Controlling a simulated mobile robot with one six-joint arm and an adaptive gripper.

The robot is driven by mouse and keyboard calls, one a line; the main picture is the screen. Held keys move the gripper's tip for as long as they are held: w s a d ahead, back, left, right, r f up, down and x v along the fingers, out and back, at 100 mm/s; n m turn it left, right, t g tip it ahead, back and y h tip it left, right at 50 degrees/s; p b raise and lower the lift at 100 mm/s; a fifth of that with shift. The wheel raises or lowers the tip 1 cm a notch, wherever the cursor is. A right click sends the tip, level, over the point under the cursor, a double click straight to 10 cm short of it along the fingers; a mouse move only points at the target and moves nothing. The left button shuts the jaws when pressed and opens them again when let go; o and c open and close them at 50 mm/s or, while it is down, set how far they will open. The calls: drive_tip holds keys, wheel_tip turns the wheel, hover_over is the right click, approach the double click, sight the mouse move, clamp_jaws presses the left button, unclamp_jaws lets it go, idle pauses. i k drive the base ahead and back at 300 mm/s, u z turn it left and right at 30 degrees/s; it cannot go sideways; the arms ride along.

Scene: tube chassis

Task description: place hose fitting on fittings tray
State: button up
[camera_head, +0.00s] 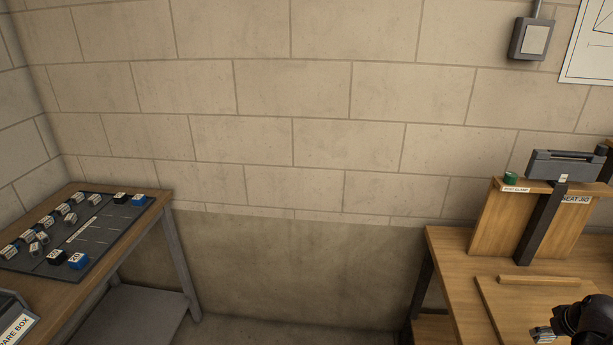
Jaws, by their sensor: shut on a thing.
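My gripper (554,333) is at the bottom right corner, over the right bench, a black shape cut off by the frame edge. It is shut on a small grey piece with a pale face, which I take to be the hose fitting (541,335); its lower part is at the frame edge. A dark flat tray (105,237), likely the fittings tray, lies on the left table, far from my gripper. Several small grey, black and blue labelled fittings stand on it, and part of its surface is bare.
The left wooden table (145,221) also holds a dark spare box (18,327) at the lower left. The right bench (455,268) carries a wooden board (500,306), an upright jig (500,225) and a green cap (511,179). Open floor lies between the tables.

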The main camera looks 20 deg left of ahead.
sight(89, 215)
drive_tip(key=u, duration=1.95)
drive_tip(key=i, duration=1.25)
drive_tip(key=u, duration=0.5)
